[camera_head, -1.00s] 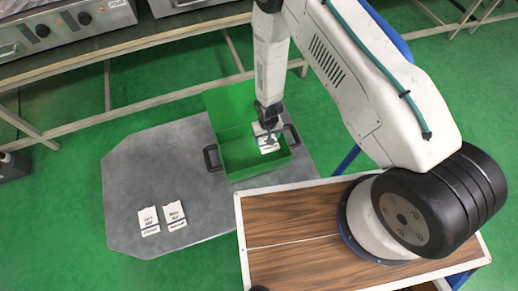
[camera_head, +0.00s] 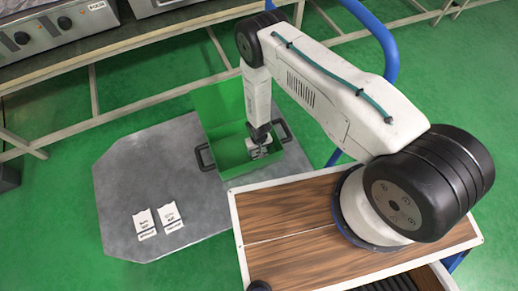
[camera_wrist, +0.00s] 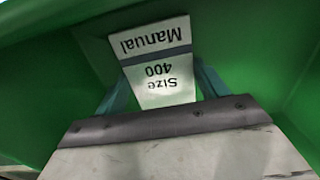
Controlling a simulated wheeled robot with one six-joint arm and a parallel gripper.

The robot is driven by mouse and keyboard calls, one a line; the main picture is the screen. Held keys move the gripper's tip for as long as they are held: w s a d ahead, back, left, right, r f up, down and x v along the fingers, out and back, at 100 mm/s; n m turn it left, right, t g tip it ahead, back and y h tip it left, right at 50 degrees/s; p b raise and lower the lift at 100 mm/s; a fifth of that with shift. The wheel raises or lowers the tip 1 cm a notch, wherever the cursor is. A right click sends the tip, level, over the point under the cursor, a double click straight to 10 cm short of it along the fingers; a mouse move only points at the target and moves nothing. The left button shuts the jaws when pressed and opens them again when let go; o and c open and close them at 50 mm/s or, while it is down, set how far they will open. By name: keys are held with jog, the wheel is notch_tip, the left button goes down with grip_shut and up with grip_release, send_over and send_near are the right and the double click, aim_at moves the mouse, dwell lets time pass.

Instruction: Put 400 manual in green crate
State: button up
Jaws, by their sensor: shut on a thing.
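The 400 manual (camera_wrist: 158,65) is a white card with a dark stripe, and "Size 400 Manual" reads upside down in the wrist view. My gripper (camera_wrist: 158,88) is shut on it, with a finger on each side of the card. In the head view my gripper (camera_head: 259,143) points down inside the green crate (camera_head: 232,172), and the white manual shows small and partly hidden at its tip. The crate's green walls surround the manual in the wrist view. I cannot tell whether the manual touches the crate floor.
The crate has an open lid at the back and dark handles on its sides. It stands on a grey plate (camera_head: 130,190). Two white manuals (camera_head: 158,221) lie at the plate's front left. A wood-topped table (camera_head: 285,225) stands close in front of the crate.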

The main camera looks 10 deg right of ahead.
jog(key=shift+f, duration=0.1)
jog(key=o, duration=1.1)
notch_tip(320, 180, up, 12)
jog(key=shift+r, duration=0.2)
